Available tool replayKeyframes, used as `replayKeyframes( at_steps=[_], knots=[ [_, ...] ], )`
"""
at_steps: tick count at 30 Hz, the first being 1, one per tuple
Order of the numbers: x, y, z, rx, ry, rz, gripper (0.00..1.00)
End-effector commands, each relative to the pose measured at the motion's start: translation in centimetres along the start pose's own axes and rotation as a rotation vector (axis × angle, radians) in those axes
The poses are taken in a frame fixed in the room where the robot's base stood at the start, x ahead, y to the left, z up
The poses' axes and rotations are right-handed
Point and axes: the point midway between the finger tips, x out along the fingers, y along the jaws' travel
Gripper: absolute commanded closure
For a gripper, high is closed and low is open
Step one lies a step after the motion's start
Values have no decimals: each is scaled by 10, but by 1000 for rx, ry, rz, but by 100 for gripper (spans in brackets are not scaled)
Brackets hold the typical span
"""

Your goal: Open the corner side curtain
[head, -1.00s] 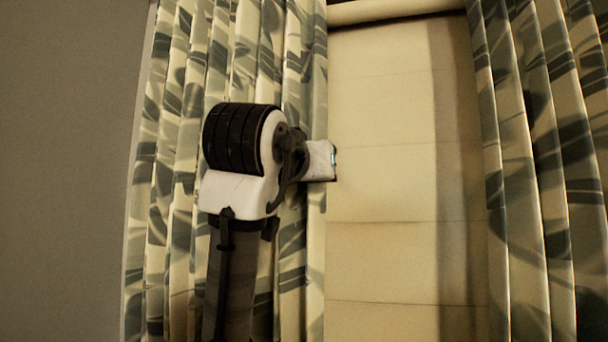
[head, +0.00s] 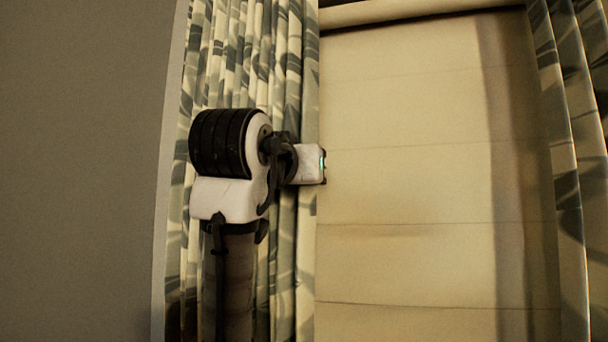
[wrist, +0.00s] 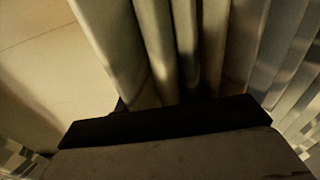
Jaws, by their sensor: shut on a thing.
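The left curtain (head: 290,60) is patterned in green-grey and cream and hangs in tight folds beside the wall in the head view. My gripper (head: 322,165) is at this curtain's inner edge, about mid-height in the picture, and is shut on it. The fingertips are mostly hidden behind the gripper body. In the wrist view, curtain folds (wrist: 185,50) run down to the dark gripper edge (wrist: 165,122). A second curtain (head: 565,150) of the same pattern hangs at the right.
A cream blind (head: 420,180) with horizontal seams covers the wide gap between the curtains. A roll or rail (head: 410,12) runs along its top. A plain grey wall (head: 80,170) fills the left side.

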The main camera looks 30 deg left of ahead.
Motion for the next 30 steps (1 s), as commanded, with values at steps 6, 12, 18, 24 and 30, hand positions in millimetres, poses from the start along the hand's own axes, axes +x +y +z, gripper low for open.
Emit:
replayKeyframes(
  at_steps=[6,12,18,24,30],
  knots=[
    [0,-4,-1,-1,3,0,100],
    [0,-4,-1,0,3,0,100],
    [0,-4,-1,0,3,0,100],
    [0,-4,-1,0,2,0,38],
    [0,-4,0,0,1,0,38]
  ],
)
